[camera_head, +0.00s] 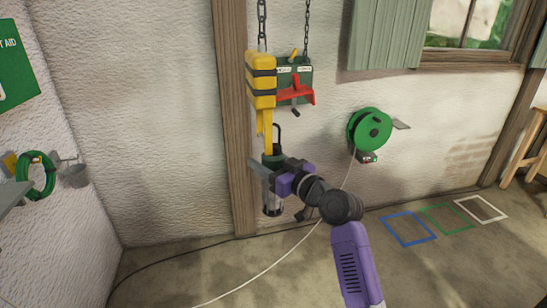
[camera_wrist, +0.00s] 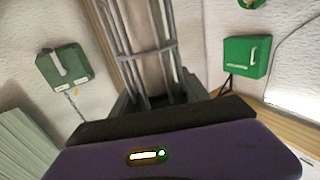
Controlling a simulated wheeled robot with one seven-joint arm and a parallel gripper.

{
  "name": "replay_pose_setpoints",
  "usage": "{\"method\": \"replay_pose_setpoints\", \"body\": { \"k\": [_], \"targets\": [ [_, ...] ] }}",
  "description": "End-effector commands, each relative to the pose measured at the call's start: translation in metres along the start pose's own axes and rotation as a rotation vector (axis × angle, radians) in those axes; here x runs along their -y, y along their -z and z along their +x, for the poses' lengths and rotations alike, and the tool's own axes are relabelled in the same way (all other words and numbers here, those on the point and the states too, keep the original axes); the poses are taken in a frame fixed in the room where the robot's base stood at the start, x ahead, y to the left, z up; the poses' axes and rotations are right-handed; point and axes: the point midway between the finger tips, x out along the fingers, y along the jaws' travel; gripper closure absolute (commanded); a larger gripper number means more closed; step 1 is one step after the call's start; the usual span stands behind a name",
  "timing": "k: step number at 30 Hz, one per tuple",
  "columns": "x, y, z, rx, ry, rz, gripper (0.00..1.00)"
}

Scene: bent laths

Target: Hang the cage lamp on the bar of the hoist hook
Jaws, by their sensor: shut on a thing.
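In the wrist view the grey cage bars (camera_wrist: 148,45) run up from between the dark fingers. The yellow hoist block (camera_head: 261,80) with black bands hangs from a chain, and its yellow hook part (camera_head: 264,121) reaches down just above the lamp.
A wooden post (camera_head: 232,110) stands behind. Coloured floor squares (camera_head: 408,229) lie at right.

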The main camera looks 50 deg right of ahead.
Motion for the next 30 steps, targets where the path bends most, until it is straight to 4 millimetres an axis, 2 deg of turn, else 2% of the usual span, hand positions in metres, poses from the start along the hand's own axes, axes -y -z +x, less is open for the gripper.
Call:
{"method": "replay_pose_setpoints", "body": {
  "k": [10,12,18,30],
  "targets": [
    [0.022,0.004,0.011,-0.004,0.002,-0.001,1.00],
    [0.021,-0.007,0.011,-0.004,0.000,-0.001,1.00],
    [0.021,-0.019,0.011,-0.005,0.000,-0.001,1.00],
    [0.021,-0.026,0.011,-0.005,0.000,0.000,1.00]
  ]
}}
